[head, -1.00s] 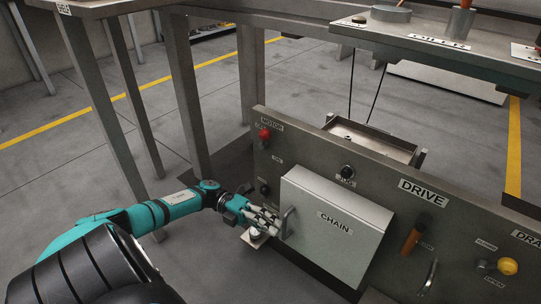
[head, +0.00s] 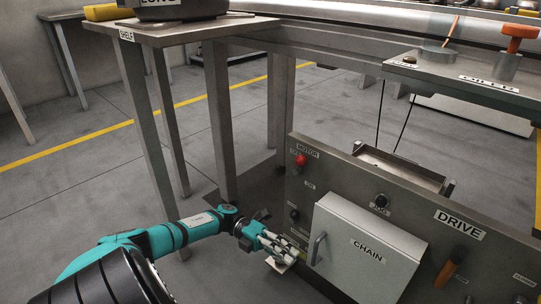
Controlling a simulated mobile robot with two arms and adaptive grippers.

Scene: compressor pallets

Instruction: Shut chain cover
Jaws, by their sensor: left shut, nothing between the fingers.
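The chain cover (head: 362,258) is a pale grey box labelled CHAIN on the front of the dark drive panel (head: 338,165). Its door lies flat against the box and looks shut. A grey bar handle (head: 316,249) stands on its left side. My left gripper (head: 294,254) is shut and empty, just left of the handle, with a small gap between fingertips and handle. A small pale piece (head: 278,265) shows just below the gripper, partly hidden. My right gripper is not in view.
The panel carries a red motor knob (head: 301,160), a black jog knob (head: 381,200) and an orange handle (head: 449,270). A shelf table (head: 160,32) with steel legs stands at the upper left. Open floor lies left of the panel.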

